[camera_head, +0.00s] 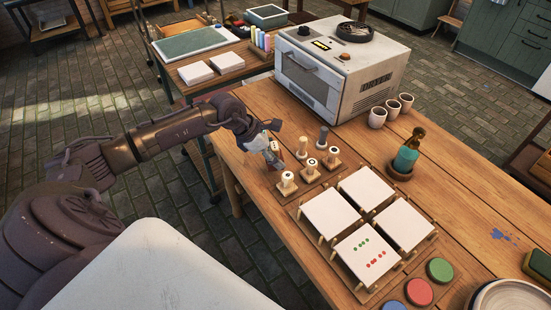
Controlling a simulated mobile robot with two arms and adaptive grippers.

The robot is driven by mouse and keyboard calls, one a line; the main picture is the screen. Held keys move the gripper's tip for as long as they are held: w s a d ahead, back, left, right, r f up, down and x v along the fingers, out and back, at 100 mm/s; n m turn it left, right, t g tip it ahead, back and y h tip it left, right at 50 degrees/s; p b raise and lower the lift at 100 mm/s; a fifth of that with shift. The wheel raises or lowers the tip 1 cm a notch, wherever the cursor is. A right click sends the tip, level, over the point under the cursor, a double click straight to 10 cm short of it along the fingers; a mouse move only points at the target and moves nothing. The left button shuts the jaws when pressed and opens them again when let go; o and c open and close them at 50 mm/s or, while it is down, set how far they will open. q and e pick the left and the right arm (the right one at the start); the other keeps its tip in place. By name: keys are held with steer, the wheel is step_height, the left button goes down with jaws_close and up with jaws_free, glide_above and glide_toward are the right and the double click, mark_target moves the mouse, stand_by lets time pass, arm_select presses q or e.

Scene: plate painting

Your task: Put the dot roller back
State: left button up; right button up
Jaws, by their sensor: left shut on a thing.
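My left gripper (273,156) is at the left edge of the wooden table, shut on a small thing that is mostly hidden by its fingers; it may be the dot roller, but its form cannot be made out. The gripper is just behind and left of the front one. A white square plate (362,252) bears green and red dots. My right gripper is not in view.
Several blank white plates, such as this one (330,213), stand on pegs beside the holders. Red (419,292) and green (440,270) paint pads lie at the front.

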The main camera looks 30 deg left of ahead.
arm_select(q)
step_height(320, 180, down, 2)
steer(key=shift+f, duration=0.1)
steer(key=shift+f+b, duration=0.4)
steer(key=shift+f, duration=0.05)
steer(key=shift+s+f, duration=0.15)
steer(key=shift+f, duration=0.1)
steer(key=shift+c, duration=0.8)
steer(key=o, duration=0.7)
steer(key=shift+c, duration=0.2)
steer(key=o, duration=0.4)
steer(key=shift+r, duration=0.1)
